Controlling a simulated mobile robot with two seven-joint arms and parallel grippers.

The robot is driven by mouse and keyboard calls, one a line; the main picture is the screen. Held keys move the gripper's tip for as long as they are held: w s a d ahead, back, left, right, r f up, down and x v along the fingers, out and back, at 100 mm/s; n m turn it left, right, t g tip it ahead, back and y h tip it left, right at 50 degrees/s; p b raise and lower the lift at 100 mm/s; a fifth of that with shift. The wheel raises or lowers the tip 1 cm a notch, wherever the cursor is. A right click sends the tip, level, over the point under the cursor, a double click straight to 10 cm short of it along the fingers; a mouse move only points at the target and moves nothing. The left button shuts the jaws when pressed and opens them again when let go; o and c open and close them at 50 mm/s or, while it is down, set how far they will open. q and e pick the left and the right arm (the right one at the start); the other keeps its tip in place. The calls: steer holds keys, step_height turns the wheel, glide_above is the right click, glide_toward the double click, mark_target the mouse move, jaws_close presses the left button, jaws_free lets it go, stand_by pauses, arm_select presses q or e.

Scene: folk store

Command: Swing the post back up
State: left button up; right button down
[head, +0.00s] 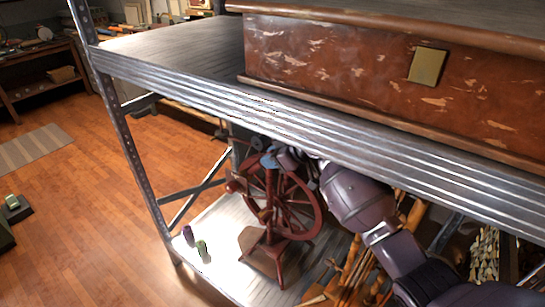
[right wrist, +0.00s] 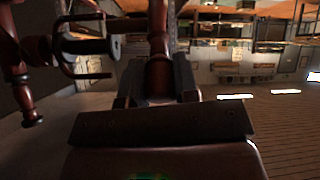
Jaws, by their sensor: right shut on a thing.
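A dark red spinning wheel (head: 290,205) stands on the lower shelf, with its round wheel, stool-like base and thin legs showing. My right arm reaches in from the lower right, under the upper shelf. My right gripper (head: 266,161) is at the top left of the spinning wheel, partly hidden by the shelf edge. In the right wrist view, my right gripper (right wrist: 156,85) is shut on a reddish-brown turned post (right wrist: 158,45), with a finger on each side. A dark U-shaped flyer part (right wrist: 85,45) is just left of the post. My left gripper is not seen.
The upper shelf's metal edge (head: 220,105) runs close above my right arm, with a worn red chest (head: 350,65) on it. A steel upright (head: 130,150) stands left. Two small spools, dark (head: 188,236) and green (head: 203,250), lie on the lower shelf (head: 225,275). Wooden poles crowd the right.

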steer(key=c, duration=0.9)
jaws_free()
steer(key=shift+o, duration=0.2)
